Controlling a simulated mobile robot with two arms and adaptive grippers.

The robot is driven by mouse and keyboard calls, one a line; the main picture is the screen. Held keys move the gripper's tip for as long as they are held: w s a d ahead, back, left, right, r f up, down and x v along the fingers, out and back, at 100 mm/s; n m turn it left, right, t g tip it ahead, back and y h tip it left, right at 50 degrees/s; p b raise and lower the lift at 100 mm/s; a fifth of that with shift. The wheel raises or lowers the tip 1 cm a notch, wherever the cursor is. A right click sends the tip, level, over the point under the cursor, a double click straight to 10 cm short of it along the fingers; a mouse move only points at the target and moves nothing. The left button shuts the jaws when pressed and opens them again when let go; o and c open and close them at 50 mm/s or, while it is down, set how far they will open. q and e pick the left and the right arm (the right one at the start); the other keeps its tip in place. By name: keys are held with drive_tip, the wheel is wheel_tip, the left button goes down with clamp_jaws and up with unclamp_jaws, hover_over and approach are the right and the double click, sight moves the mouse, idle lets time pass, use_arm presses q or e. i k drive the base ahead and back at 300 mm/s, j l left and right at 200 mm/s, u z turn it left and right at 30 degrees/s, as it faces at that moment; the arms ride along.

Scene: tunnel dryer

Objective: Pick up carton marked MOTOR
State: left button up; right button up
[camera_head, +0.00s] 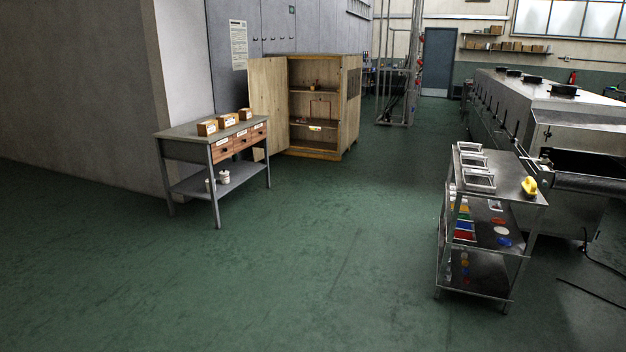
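Three small brown cartons with white labels stand in a row on top of a grey workbench (180,134) at the left. They are the left carton (207,128), the middle carton (228,121) and the right carton (245,114). The label writing is too small to read, so I cannot tell which carton is marked MOTOR. Neither of my grippers is in view.
The bench has labelled drawers and a lower shelf (225,182) with small white containers. An open wooden cabinet (345,110) stands behind it. A metal cart (525,190) with trays stands at the right beside the tunnel dryer (535,95). The green floor between is clear.

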sight(228, 120)
drive_tip(key=i+z, duration=0.2)
drive_tip(key=i, duration=0.6)
drive_tip(key=i+z, duration=0.25)
drive_tip(key=i, duration=1.15)
drive_tip(key=i+l+u, duration=0.1)
drive_tip(key=i, duration=0.45)
drive_tip(key=i+l+u, duration=0.1)
drive_tip(key=i, duration=0.4)
drive_tip(key=i+j+u, duration=0.15)
drive_tip(key=i, duration=0.75)
drive_tip(key=i+u, duration=0.15)
drive_tip(key=i, duration=0.7)
drive_tip(key=i+z, duration=0.25)
drive_tip(key=i, duration=1.4)
drive_tip(key=i+l+u, duration=0.15)
drive_tip(key=i+u, duration=0.2)
drive_tip(key=i, duration=3.2)
drive_tip(key=i+u, duration=0.35)
drive_tip(key=i, duration=0.25)
drive_tip(key=i+l+u, duration=0.3)
drive_tip(key=i, duration=0.3)
drive_tip(key=i+u, duration=0.15)
drive_tip(key=u, duration=0.3)
drive_tip(key=i+l+u, duration=0.1)
drive_tip(key=u, duration=0.35)
drive_tip(key=i+l+u, duration=0.1)
drive_tip(key=u, duration=0.3)
drive_tip(key=l+u, duration=0.25)
drive_tip(key=u, duration=0.2)
drive_tip(key=i, duration=0.05)
